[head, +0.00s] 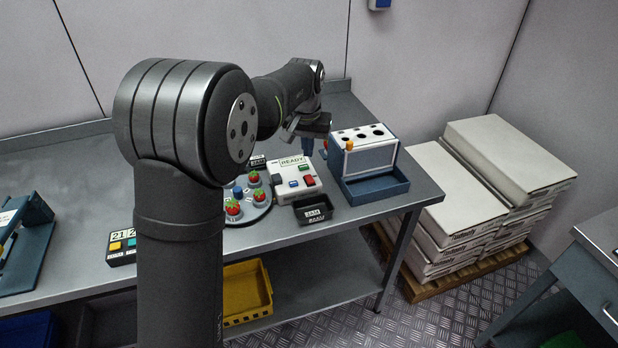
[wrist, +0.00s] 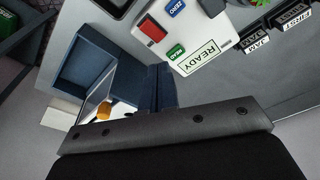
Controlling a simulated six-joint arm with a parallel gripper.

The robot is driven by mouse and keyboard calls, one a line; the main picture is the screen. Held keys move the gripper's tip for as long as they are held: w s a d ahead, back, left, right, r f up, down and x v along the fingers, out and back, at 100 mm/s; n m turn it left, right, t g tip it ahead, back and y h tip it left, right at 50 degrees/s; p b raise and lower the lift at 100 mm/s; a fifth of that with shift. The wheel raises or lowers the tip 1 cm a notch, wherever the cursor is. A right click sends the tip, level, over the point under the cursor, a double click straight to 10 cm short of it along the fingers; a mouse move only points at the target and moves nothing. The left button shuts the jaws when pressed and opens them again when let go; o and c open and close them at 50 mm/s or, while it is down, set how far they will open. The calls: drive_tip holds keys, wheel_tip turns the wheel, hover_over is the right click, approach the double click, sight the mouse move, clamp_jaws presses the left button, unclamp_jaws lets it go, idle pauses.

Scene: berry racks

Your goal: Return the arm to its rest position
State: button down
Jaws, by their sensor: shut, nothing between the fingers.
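My gripper (head: 307,143) hangs over the back of the steel workbench, in the gap between the white control box and the blue-and-white rack. In the wrist view my gripper (wrist: 158,88) is shut, its two blue fingers side by side with nothing between them. My dark arm reaches across the head view and hides part of the bench. The white control box (head: 288,176) has a READY display and coloured buttons; it also shows in the wrist view (wrist: 222,30).
Left of the control box is a round plate (head: 246,212) with several strawberries. A small black bin (head: 313,209) sits at the front edge. Cartons (head: 447,205) fill the floor right.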

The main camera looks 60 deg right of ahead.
sight(308, 175)
drive_tip(key=shift+f, duration=0.1)
wheel_tip(308, 175, down, 7)
drive_tip(key=shift+r, duration=0.1)
idle(0.4)
drive_tip(key=shift+r, duration=4.25)
drive_tip(key=s+a+r+n+t+h, duration=0.1)
drive_tip(key=s+a+r, duration=0.3)
drive_tip(key=a+r, duration=0.4)
drive_tip(key=shift+a+r+h, duration=0.15)
drive_tip(key=shift+r+h, duration=0.15)
drive_tip(key=shift+h, duration=0.4)
